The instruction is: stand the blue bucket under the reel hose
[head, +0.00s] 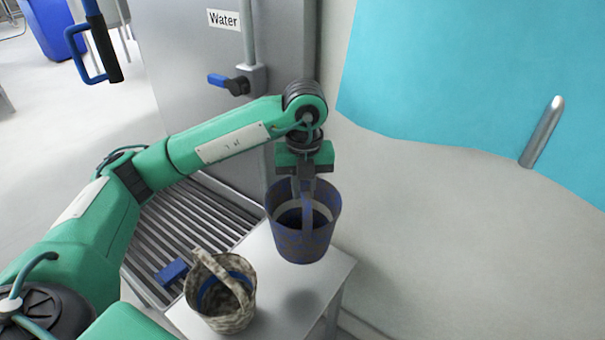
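The blue bucket (287,240) hangs upright by its raised handle from my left gripper (306,188). The gripper's fingers appear shut on the top of the handle. A round shadow on the white table below suggests that the bucket is off the tabletop. A hanging black and blue fitting (103,45) with a looped blue handle is at the upper left; it may be the end of the reel hose, but I cannot tell. No reel shows. My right gripper is out of view.
A mottled grey bucket (232,318) with a handle stands on the white table (335,275). A slatted metal grate (165,245) lies left of it, with a small blue block. A blue-handled valve (230,84) sits under the "Water" sign (224,19). A wall closes off the right.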

